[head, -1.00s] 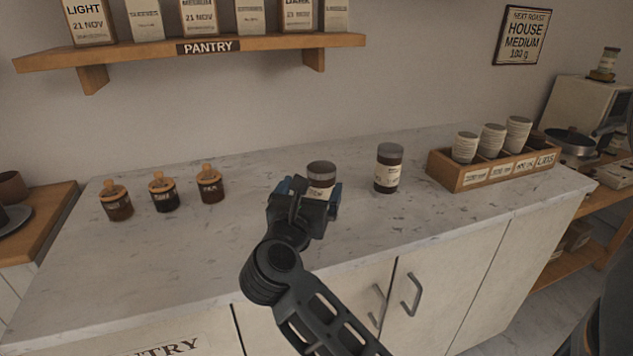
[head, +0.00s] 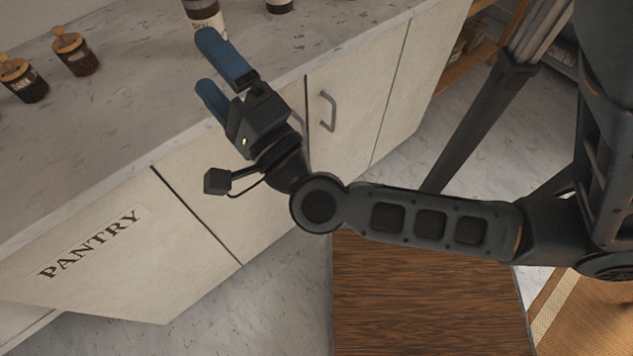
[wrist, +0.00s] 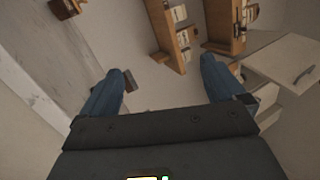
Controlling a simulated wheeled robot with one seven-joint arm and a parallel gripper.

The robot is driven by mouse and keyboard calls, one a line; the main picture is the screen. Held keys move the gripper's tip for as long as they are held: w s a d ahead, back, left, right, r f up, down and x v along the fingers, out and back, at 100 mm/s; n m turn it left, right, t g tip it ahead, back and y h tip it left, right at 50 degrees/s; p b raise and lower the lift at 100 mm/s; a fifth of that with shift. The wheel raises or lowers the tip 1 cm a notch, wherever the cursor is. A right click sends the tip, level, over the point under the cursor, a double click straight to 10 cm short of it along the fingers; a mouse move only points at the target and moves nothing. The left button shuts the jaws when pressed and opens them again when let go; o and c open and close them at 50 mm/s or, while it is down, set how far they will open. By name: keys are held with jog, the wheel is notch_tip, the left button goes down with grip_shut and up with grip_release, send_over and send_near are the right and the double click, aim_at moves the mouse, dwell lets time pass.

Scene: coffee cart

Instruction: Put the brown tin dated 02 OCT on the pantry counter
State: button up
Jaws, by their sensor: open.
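My gripper (head: 205,64) is open, its blue fingers apart, with nothing visible between them. It also shows open in the wrist view (wrist: 161,75). A dark brown tin with a pale label (head: 206,14) stands on the pantry counter (head: 150,95), just beyond the fingers and apart from them. Its top is cut off by the frame. The bottom of a second dark tin (head: 279,6) shows to its right on the counter. The label dates are too small or cut off to read, so I cannot tell which tin is dated 02 OCT.
Small dark jars with wooden lids (head: 76,54) stand on the counter at the left. The cabinet front (head: 225,205), marked PANTRY, has handles (head: 327,111). A brown wooden surface (head: 425,300) lies below my arm. The wrist view shows wooden shelves (wrist: 168,40) with items.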

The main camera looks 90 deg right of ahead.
jog(key=s+a+f+n+y, duration=0.2)
jog(key=s+a+n+y, duration=0.2)
jog(key=n, duration=0.5)
jog(key=s+a+f+n+g+y, duration=0.1)
jog(key=s+a+f+n+y, duration=0.2)
jog(key=n, duration=0.6)
jog(key=s+a+f+n+y, duration=0.3)
jog(key=s+a+n+y, duration=0.3)
jog(key=n+y, duration=0.3)
jog(key=shift+a+f+n, duration=0.2)
jog(key=shift+a+n, duration=0.25)
jog(key=shift+n, duration=0.05)
